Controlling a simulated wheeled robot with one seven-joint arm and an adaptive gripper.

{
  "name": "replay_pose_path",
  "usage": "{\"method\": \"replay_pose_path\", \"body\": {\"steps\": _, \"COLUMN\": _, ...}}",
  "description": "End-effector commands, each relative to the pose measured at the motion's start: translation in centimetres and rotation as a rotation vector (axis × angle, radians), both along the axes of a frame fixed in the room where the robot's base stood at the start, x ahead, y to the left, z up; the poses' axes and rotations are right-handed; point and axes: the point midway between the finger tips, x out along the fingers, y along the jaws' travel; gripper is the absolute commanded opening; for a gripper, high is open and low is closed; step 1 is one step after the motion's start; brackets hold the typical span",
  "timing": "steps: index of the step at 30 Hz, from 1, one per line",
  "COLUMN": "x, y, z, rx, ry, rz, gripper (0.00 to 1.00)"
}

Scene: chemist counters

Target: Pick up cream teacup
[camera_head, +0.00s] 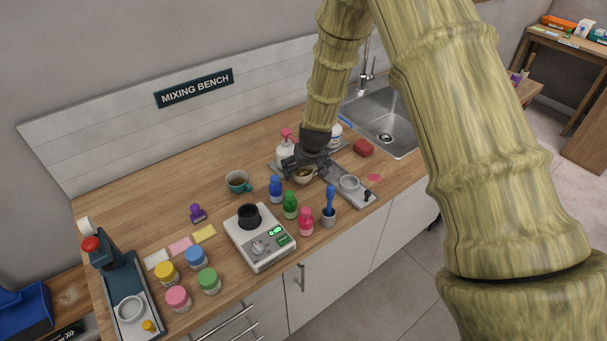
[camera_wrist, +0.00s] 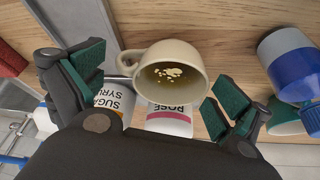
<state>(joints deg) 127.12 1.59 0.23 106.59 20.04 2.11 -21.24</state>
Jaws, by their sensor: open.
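The cream teacup (camera_head: 304,177) stands on the wooden counter, partly hidden under my gripper (camera_head: 308,162) in the head view. In the wrist view the teacup (camera_wrist: 185,58) is near the middle, with its handle toward the left and pale bits floating in a dark yellowish drink. My gripper (camera_wrist: 152,88) is open, one green-padded finger on each side of the cup. The cup lies between and a little beyond the fingertips in the picture. I see no finger touching it.
A sugar syrup bottle (camera_wrist: 113,99) and a rose bottle (camera_wrist: 168,122) stand close behind the cup. A blue bottle (camera_head: 275,190) and a teal cup (camera_head: 238,182) are to its left. A grey tray (camera_head: 356,197) lies to its right, near the sink (camera_head: 389,118).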

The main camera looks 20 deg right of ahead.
Motion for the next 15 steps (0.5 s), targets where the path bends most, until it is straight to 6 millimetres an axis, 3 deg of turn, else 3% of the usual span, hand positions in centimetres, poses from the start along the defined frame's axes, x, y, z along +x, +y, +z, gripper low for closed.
{"method": "replay_pose_path", "body": {"steps": 5, "x": 0.01, "y": 0.03, "z": 0.0, "rx": 0.0, "ry": 0.0, "rz": 0.0, "gripper": 1.0}}
{"method": "replay_pose_path", "body": {"steps": 13, "x": 0.0, "y": 0.04, "z": 0.01, "rx": 0.0, "ry": 0.0, "rz": 0.001, "gripper": 0.54}}
{"method": "replay_pose_path", "body": {"steps": 15, "x": 0.01, "y": 0.04, "z": 0.04, "rx": 0.0, "ry": 0.0, "rz": 0.001, "gripper": 0.5}}
